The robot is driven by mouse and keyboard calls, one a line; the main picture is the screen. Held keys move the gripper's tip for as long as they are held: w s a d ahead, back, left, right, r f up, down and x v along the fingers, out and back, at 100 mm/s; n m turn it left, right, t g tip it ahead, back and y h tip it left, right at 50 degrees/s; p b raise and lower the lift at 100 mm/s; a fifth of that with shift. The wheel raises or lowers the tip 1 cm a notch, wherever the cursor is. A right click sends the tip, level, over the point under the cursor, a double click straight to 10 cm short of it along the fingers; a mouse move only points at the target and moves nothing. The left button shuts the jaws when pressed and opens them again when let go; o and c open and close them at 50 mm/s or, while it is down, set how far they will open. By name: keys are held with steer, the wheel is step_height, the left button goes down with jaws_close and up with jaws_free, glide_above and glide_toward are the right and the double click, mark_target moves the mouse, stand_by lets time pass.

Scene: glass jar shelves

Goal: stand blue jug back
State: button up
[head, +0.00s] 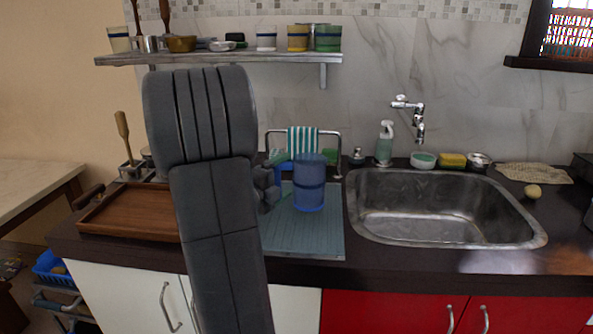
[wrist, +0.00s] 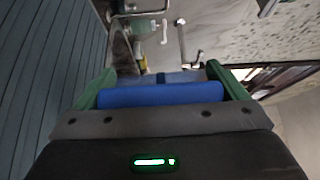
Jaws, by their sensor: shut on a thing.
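The blue jug (head: 310,184) is see-through with a darker band and looks upright over the light blue ribbed mat (head: 318,243), left of the sink. I cannot tell whether its base touches the mat. My gripper (head: 281,175) is at the jug's left side, partly hidden by my arm. In the wrist view, the green fingers of my gripper (wrist: 162,88) are on both ends of a solid blue part, likely the handle, of the blue jug (wrist: 160,95). The clear body shows dimly beyond it.
A metal rail (head: 338,150) with a striped cloth (head: 302,141) stands behind the jug. The sink (head: 440,208) is to the right, with a soap bottle (head: 384,143) behind its left end. A wooden tray (head: 130,211) lies left. A shelf (head: 220,57) with cups hangs above.

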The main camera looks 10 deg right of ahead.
steer(key=shift+s+a+r, duration=0.1)
stand_by(0.4)
step_height(320, 180, down, 6)
steer(key=b, duration=0.6)
steer(key=shift+f+b, duration=0.6)
steer(key=shift+b, duration=0.35)
stand_by(1.6)
steer(key=o, duration=1.5)
steer(key=shift+o, duration=0.2)
steer(key=shift+s+a, duration=0.1)
steer(key=shift+b+v, duration=0.45)
steer(key=shift+v, duration=3.65)
